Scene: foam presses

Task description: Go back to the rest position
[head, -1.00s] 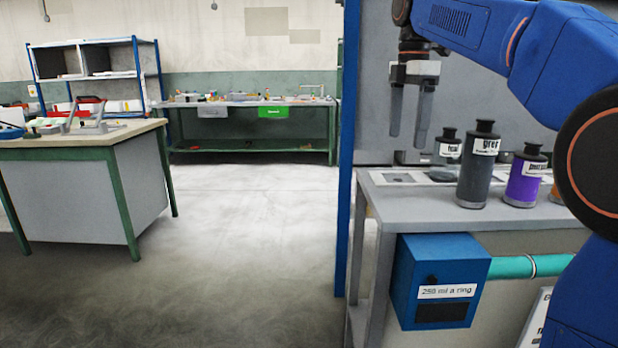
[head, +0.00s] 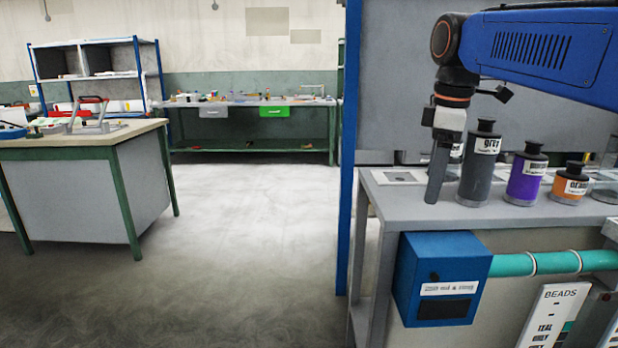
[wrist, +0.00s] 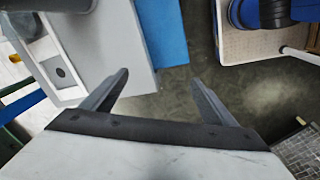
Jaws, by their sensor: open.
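My gripper (head: 436,185) points down over the left end of the grey bench (head: 390,208) in the head view. Its fingers line up one behind the other there, beside the grey bottle (head: 479,170). In the wrist view my gripper (wrist: 163,80) has its two fingers wide apart with nothing between them. The bench top (wrist: 100,30) and the floor show beyond them.
A purple bottle (head: 526,178) and an orange bottle (head: 570,185) stand right of the grey one. A blue box (head: 440,260) with a teal pipe (head: 560,263) is on the bench front. A blue post (head: 348,150) rises at left. Open floor (head: 250,240) lies beyond it.

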